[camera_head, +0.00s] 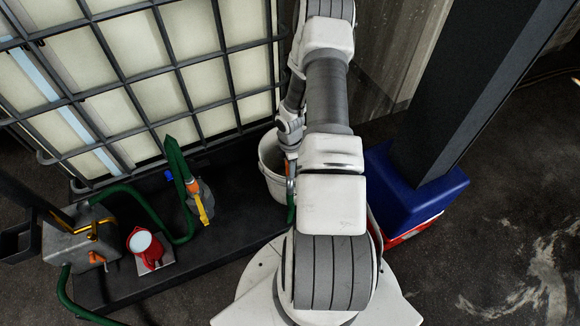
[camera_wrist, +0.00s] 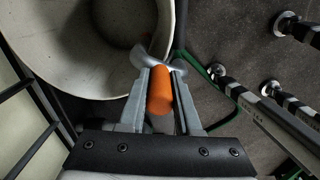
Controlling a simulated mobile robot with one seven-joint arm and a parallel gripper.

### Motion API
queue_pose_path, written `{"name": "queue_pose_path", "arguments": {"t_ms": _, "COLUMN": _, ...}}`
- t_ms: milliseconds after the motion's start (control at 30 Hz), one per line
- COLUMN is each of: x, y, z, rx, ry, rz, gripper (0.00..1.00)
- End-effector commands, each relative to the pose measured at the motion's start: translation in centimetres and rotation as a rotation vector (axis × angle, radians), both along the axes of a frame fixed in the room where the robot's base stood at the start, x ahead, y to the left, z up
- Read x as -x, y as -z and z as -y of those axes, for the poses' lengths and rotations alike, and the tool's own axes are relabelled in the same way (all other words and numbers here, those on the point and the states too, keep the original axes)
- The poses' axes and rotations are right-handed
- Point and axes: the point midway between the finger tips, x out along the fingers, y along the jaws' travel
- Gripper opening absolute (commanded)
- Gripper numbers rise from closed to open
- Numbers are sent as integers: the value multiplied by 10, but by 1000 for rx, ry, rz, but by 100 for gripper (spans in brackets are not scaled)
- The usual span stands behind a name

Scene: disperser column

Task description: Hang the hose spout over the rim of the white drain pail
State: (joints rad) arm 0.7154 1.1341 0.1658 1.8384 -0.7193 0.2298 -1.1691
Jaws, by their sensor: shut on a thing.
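The white drain pail (camera_head: 271,185) stands left of my arm in the head view, at the end of the dark platform. In the wrist view its pale wall (camera_wrist: 60,60) fills the upper left. My gripper (camera_wrist: 161,82) is shut on the orange grip of the hose spout (camera_wrist: 160,90). The spout's curved silver metal part (camera_wrist: 148,57) shows just past the fingertips, at the pail's rim in the picture. I cannot tell whether it hooks over the rim or touches it. In the head view, my arm hides most of the gripper and spout.
A caged white tank (camera_head: 150,60) stands behind the platform (camera_head: 130,275). A dark column with a blue base (camera_head: 410,190) stands close to the right of my arm.

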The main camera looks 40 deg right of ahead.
Motion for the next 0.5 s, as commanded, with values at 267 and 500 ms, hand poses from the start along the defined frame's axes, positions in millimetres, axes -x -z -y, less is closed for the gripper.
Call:
{"name": "queue_pose_path", "arguments": {"t_ms": 267, "x": 0, "y": 0, "z": 0, "rx": 0, "ry": 0, "rz": 1, "gripper": 67}}
{"name": "queue_pose_path", "arguments": {"t_ms": 500, "x": 1, "y": 1, "z": 0, "rx": 0, "ry": 0, "rz": -1, "gripper": 67}}
